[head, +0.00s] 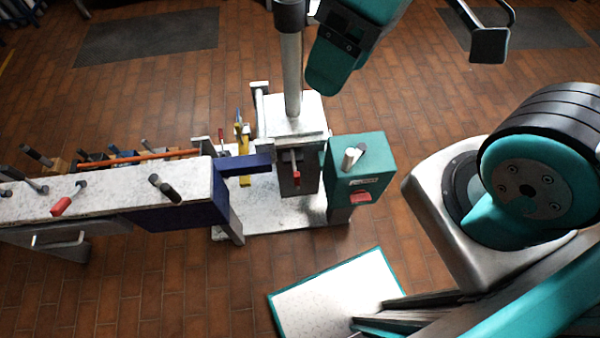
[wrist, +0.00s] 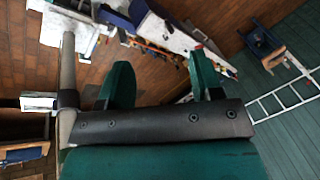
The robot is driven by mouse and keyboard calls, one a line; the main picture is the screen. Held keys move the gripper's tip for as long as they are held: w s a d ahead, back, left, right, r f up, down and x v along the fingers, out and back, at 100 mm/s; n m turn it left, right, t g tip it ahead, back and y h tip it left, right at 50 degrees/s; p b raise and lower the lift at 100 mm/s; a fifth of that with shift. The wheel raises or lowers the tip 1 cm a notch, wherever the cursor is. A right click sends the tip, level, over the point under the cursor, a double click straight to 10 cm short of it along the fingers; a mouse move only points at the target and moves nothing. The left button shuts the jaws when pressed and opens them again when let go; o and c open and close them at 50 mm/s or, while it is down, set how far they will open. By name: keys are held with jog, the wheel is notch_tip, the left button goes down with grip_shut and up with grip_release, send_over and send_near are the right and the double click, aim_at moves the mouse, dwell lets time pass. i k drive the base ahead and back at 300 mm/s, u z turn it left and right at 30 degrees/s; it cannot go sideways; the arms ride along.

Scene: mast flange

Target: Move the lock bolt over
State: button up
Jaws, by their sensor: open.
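My gripper (wrist: 160,68) is open and empty, its two teal fingers apart in the wrist view. In the head view it shows at the top (head: 328,78), to the right of the upright grey mast (head: 293,75). The mast stands on a white block (head: 291,114). A small red-ended part (head: 297,178) sits on the dark front below that block. A teal box (head: 357,160) beside it carries a pale peg (head: 352,157) and a red tab (head: 360,197). I cannot tell for sure which part is the lock bolt.
A long white bench (head: 110,196) with several dark and red handles runs to the left. A dark blue bracket (head: 245,165) spans towards the block. A teal-edged white panel (head: 335,295) lies in front. A ladder (wrist: 285,98) shows right in the wrist view. Open brick floor surrounds the stand.

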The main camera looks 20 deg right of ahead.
aim_at(296, 174)
jog(key=z, duration=1.25)
jog(key=k, duration=1.15)
jog(key=u, duration=1.8)
